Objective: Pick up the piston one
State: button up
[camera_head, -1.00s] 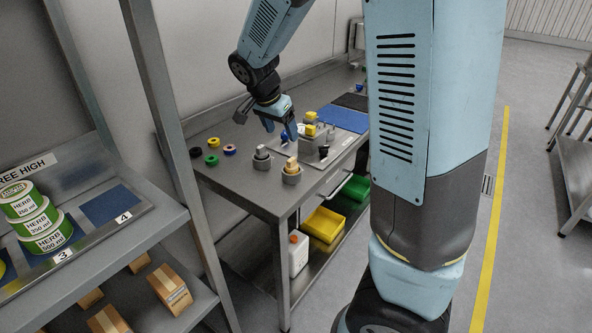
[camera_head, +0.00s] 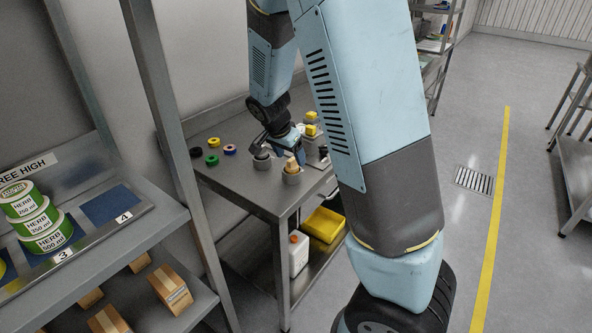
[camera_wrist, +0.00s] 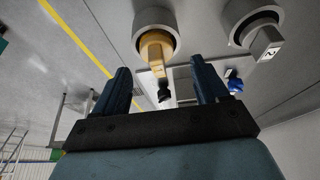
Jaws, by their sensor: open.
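A tan piston (camera_head: 291,162) stands in a round grey holder (camera_head: 292,177) on the steel table. It also shows in the wrist view (camera_wrist: 156,46), ahead of and between my fingers; its number is not readable. A second, grey piston (camera_wrist: 267,46) sits in another round holder (camera_wrist: 240,14) to the right, with a mark that looks like a 2. That holder also shows in the head view (camera_head: 262,162). My gripper (camera_wrist: 163,70) is open and empty. In the head view my gripper (camera_head: 288,150) is just above and behind the tan piston; my arm partly hides the area.
Coloured rings (camera_head: 212,160) lie at the table's left. Yellow blocks (camera_head: 311,130) stand behind the holders. A yellow bin (camera_head: 322,226) and a white bottle (camera_head: 298,254) are on the lower shelf. A rack with green-labelled tins (camera_head: 42,222) stands at left.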

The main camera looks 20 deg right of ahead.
aim_at(292, 167)
jog(key=shift+x, duration=1.45)
jog(key=shift+s, duration=0.1)
jog(key=shift+c, duration=0.3)
grip_shut()
jog(key=shift+r, duration=0.1)
